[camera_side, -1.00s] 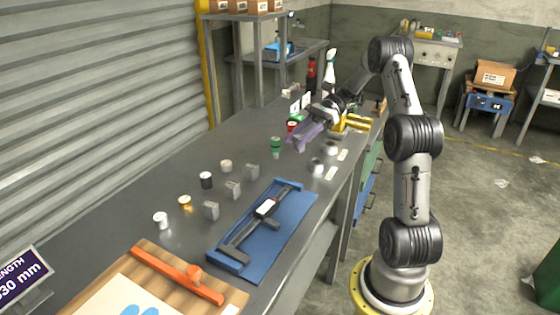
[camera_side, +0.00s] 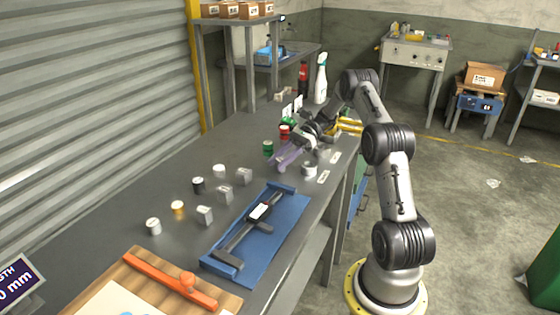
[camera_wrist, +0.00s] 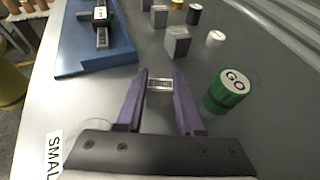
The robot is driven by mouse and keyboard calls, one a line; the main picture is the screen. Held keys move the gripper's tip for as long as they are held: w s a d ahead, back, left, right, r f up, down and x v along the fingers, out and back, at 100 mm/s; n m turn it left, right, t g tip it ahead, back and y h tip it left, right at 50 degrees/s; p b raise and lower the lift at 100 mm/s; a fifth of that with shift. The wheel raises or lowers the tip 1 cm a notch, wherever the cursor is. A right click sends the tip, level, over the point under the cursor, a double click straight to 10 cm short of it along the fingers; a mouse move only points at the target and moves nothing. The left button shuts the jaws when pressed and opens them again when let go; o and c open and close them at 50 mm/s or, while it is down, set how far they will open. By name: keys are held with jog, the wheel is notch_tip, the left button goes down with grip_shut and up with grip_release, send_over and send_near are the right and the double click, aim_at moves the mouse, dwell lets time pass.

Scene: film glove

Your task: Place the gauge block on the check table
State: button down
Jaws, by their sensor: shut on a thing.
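My gripper (camera_wrist: 159,95) has its two purple fingers shut on a small silver block, the gauge block (camera_wrist: 160,86), held between the fingertips. In the side view my gripper (camera_side: 281,161) is low over the far half of the grey bench, beside the green cylinder. The block is too small to make out there. In the wrist view the green cylinder marked GO (camera_wrist: 230,91) stands just right of the fingers, apart from them. I cannot tell which surface is the check table; no label for it is readable.
A blue mat (camera_side: 290,236) with a caliper (camera_side: 243,233) lies nearer the side camera. Three grey blocks (camera_side: 225,194) and several small cylinders stand left of it. A red cylinder (camera_side: 284,132) stands behind the green one (camera_side: 268,148). A label reading SMAL (camera_wrist: 54,154) lies on the bench.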

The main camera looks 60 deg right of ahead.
jog(key=c, duration=0.5)
grip_release()
jog(key=shift+f, duration=0.1)
jog(key=shift+c, duration=0.2)
